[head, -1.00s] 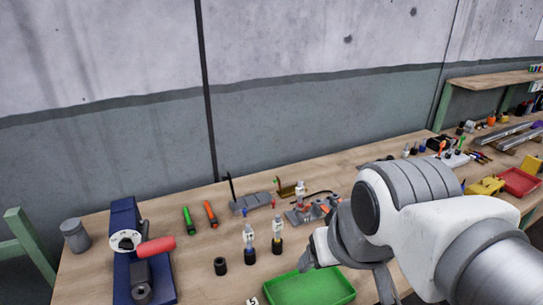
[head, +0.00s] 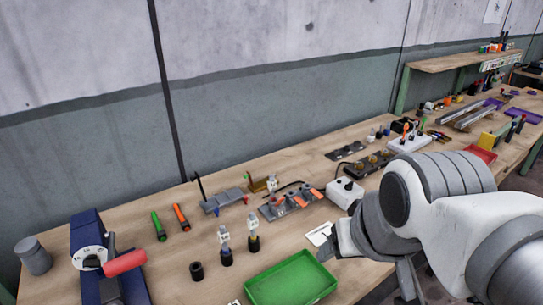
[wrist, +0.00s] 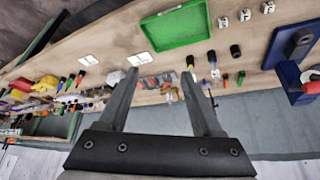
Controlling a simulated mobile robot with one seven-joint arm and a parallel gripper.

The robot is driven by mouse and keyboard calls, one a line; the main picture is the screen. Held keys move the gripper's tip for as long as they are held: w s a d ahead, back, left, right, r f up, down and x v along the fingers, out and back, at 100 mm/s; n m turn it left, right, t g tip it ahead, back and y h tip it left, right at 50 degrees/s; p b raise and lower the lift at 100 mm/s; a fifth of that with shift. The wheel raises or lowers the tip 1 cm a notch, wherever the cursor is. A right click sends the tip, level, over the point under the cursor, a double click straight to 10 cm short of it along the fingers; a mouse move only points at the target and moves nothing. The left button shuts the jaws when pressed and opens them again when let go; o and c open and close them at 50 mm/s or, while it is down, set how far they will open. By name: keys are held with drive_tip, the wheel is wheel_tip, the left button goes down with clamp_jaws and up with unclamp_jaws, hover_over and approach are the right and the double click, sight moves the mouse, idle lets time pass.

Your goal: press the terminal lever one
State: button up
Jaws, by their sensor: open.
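The grey terminal block (head: 290,201) with small orange levers lies on the bench near the middle of the head view. Which lever is number one I cannot tell. The block also shows in the wrist view (wrist: 158,82), between and beyond my fingers, small and partly unclear. My gripper (head: 338,248) is in front of and to the right of the block in the head view, apart from it and beside the green tray. In the wrist view my gripper (wrist: 159,76) has its two fingers spread wide with nothing between them.
A green tray (head: 291,282) lies at the front. Bottles (head: 225,246) and a black cylinder (head: 197,271) stand left of it. A white box with knobs (head: 345,193) is right of the block. A blue press with a red handle (head: 125,263) stands at the left.

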drive_tip(key=shift+w+r, duration=0.1)
drive_tip(key=c, duration=0.4)
drive_tip(key=shift+w+r, duration=0.2)
drive_tip(key=shift+w, duration=0.1)
drive_tip(key=shift+c, duration=1.4)
drive_tip(key=shift+n+g, duration=0.4)
drive_tip(key=shift+n, duration=0.3)
drive_tip(key=w, duration=0.2)
drive_tip(key=w+r, duration=0.1)
drive_tip(key=w, duration=0.2)
drive_tip(key=w+r, duration=0.1)
drive_tip(key=w, duration=0.1)
drive_tip(key=shift+w+a+r+p, duration=0.2)
drive_tip(key=shift+a+p, duration=0.15)
drive_tip(key=shift+p, duration=0.05)
clamp_jaws()
drive_tip(key=w+a+f+n, duration=0.1)
drive_tip(key=w+f, duration=0.3)
drive_tip(key=w, duration=0.5)
drive_tip(key=w+a+f+n+g+y+p, duration=0.1)
drive_tip(key=w+f, duration=0.3)
drive_tip(key=w, duration=0.5)
drive_tip(key=w+a+f+n+g+p, duration=0.1)
drive_tip(key=w+f, duration=0.3)
drive_tip(key=w, duration=0.6)
drive_tip(key=shift+f+n, duration=0.15)
drive_tip(key=shift+n, duration=0.45)
